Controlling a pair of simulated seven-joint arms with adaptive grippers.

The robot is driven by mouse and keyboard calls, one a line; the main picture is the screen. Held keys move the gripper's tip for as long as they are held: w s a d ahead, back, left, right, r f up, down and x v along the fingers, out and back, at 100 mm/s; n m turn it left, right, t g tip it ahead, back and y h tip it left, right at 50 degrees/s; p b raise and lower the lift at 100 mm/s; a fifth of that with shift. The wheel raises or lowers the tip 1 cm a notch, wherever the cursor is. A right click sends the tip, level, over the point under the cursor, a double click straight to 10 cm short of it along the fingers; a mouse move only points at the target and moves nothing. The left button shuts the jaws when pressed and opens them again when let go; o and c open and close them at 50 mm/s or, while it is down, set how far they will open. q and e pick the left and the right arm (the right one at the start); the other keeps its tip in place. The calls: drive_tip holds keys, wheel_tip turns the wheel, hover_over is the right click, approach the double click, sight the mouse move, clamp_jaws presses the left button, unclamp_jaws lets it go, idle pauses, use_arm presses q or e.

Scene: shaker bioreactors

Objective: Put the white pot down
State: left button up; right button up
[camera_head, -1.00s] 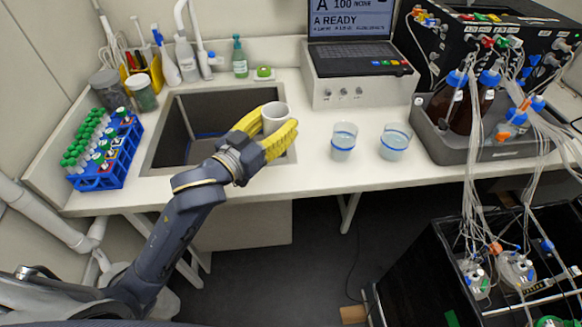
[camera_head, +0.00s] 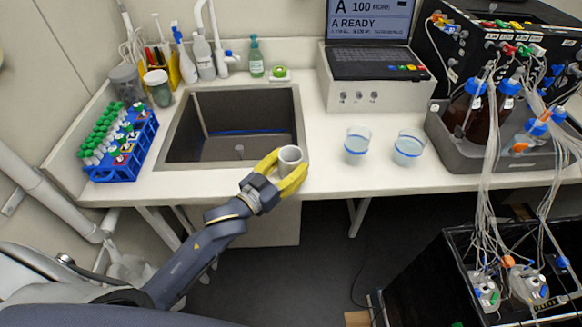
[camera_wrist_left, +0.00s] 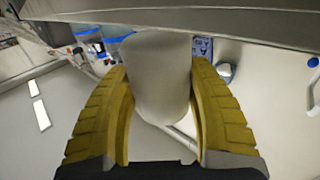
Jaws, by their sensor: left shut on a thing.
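The white pot (camera_head: 289,160) is a small open-topped cup. In the head view it is upright between the yellow fingers of my left gripper (camera_head: 284,174), at the front edge of the bench just right of the sink. The left wrist view also shows the pot (camera_wrist_left: 160,75), with a yellow finger on each side of it. My left gripper is shut on it. I cannot tell whether the pot's base touches the bench. My right gripper is not in view.
The sink (camera_head: 180,160) lies left of the pot. Two clear beakers, a nearer-left one (camera_head: 356,152) and a right one (camera_head: 408,155), stand to the right. A blue tube rack (camera_head: 143,150) is at the left. Bare bench (camera_head: 325,180) lies between pot and beakers.

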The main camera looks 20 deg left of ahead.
use_arm(q)
drive_tip(key=shift+f, duration=0.9)
drive_tip(key=shift+f, duration=0.1)
drive_tip(key=o, duration=0.9)
drive_tip(key=shift+o, duration=0.2)
drive_tip(key=v, duration=1.2)
drive_tip(key=shift+d, duration=0.1)
